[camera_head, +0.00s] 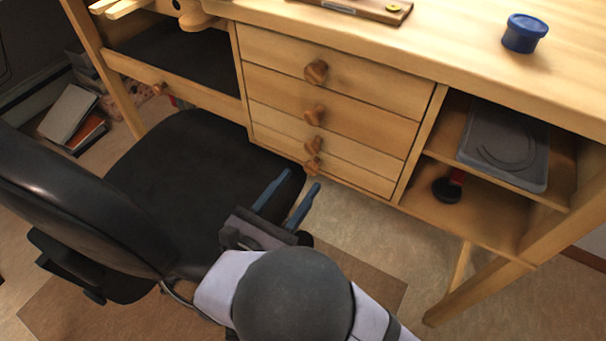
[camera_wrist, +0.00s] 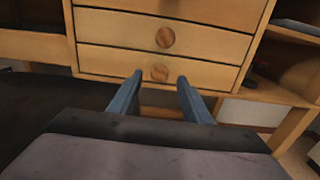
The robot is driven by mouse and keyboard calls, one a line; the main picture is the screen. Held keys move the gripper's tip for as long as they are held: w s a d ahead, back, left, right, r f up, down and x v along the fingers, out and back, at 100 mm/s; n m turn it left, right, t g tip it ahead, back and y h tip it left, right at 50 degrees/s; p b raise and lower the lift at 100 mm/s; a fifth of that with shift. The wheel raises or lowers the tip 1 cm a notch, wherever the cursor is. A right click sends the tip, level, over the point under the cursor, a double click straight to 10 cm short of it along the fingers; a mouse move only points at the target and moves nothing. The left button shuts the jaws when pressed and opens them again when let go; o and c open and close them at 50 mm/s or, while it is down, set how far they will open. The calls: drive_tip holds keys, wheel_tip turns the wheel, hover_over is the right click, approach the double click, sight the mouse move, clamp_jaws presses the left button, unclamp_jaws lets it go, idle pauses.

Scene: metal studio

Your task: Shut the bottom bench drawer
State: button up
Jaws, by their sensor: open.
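The wooden bench has a stack of drawers with round wooden knobs. The bottom drawer (camera_head: 352,180) is the lowest front in the stack; it also shows in the wrist view (camera_wrist: 205,73). It looks close to flush with the drawer above, and I cannot tell whether a small gap is left. Its knob (camera_head: 312,166) shows in the wrist view (camera_wrist: 159,73) between my fingertips in the picture. My gripper (camera_head: 302,180) has blue fingers, open and empty, pointing at the bottom drawer; it also shows in the wrist view (camera_wrist: 160,77). Contact with the knob cannot be told.
A black office chair (camera_head: 170,170) stands close on the left, its seat near my gripper. Right of the drawers, open shelves hold a grey case (camera_head: 505,145) and a dark round-ended tool (camera_head: 447,189). A blue tub (camera_head: 524,33) stands on the bench top.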

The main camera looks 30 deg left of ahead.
drive_tip(key=s, duration=0.3)
drive_tip(key=shift+s, duration=0.1)
idle(0.3)
